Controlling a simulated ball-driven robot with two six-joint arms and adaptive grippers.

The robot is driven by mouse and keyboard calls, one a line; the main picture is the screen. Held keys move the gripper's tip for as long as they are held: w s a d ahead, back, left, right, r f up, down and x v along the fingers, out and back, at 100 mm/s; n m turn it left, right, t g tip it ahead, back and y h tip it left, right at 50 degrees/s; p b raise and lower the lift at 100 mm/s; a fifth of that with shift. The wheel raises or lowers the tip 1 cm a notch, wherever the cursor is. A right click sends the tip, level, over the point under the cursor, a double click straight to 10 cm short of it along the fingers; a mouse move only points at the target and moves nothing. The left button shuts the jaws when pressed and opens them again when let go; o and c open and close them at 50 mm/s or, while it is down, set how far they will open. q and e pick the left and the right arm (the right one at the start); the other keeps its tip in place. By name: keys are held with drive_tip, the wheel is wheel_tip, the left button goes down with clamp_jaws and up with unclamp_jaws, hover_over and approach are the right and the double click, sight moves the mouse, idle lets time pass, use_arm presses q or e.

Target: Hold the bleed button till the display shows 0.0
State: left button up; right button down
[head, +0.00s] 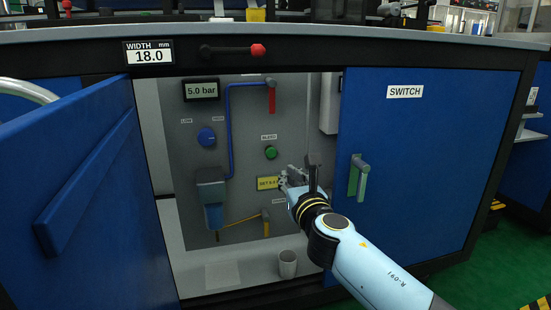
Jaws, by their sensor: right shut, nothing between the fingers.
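The display (202,90) at the upper left of the grey panel inside the open cabinet reads 5.0 bar. The green bleed button (271,152) sits on the panel right of centre, under a small label (268,137) too small to read surely. My right gripper (286,177) is shut and empty, in front of the panel, below and slightly right of the green button. It appears apart from the button and overlaps the right end of a yellow label (268,183). I cannot tell its distance from the panel. My left gripper is not in view.
The left blue door (90,190) stands open; the right blue door (430,150) is shut. A blue knob (206,136), red lever (271,98), filter bowl (212,200) and yellow lever (265,222) are on the panel. A cup (288,264) stands on the cabinet floor.

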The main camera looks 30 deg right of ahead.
sight(273, 153)
drive_tip(key=b+x, duration=0.2)
drive_tip(key=x, duration=0.9)
drive_tip(key=shift+w+f, duration=0.15)
drive_tip(key=shift+w+d+b, duration=0.2)
drive_tip(key=shift+w+b, duration=0.2)
drive_tip(key=shift+w, duration=0.1)
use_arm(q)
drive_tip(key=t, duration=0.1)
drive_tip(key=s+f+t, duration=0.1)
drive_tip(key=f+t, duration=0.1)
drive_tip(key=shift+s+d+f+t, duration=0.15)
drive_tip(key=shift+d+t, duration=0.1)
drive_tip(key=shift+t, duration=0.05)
use_arm(e)
drive_tip(key=shift+w, duration=0.1)
